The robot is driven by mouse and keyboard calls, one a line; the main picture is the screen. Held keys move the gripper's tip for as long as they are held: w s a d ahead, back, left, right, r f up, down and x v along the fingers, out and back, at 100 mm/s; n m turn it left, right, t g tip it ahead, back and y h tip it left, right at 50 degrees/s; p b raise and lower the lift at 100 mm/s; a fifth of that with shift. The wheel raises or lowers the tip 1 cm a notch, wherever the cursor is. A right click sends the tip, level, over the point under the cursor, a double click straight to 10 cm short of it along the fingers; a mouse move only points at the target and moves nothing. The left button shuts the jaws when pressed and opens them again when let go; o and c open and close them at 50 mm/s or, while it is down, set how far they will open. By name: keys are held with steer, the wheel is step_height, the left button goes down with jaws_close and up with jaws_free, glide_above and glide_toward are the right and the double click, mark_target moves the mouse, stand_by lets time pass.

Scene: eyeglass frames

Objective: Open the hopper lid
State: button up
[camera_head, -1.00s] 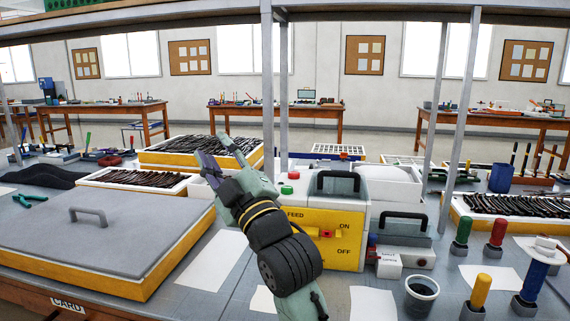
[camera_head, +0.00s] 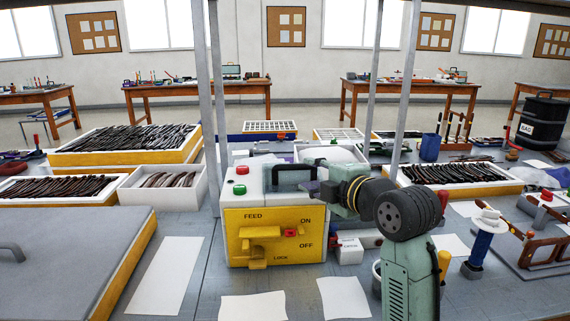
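The yellow and white machine (camera_head: 277,237) stands at the centre, its front marked FEED, ON, OFF and LOCK. Its white top carries a dark arched handle (camera_head: 293,168), which appears to belong to the hopper lid; the lid looks down. My arm comes in from the lower right. My gripper (camera_head: 318,181) points left at the right end of the handle, very near or overlapping it. Whether it touches the handle is unclear. Its fingers are small and partly hidden against the machine, so their opening does not show.
A green button (camera_head: 239,190) and a red button (camera_head: 242,170) sit left of the handle. A grey-lidded case (camera_head: 70,255) lies at left. A shelf post (camera_head: 209,110) rises behind the machine. Paper sheets (camera_head: 166,275) lie in front. Trays of frames (camera_head: 125,150) stand behind.

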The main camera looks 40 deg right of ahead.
mark_target(296, 168)
steer(key=p+x, duration=0.2)
steer(key=x, duration=0.6)
steer(key=shift+w+f, duration=0.1)
steer(key=shift+w, duration=0.25)
steer(key=shift+c, duration=0.4)
jaws_close()
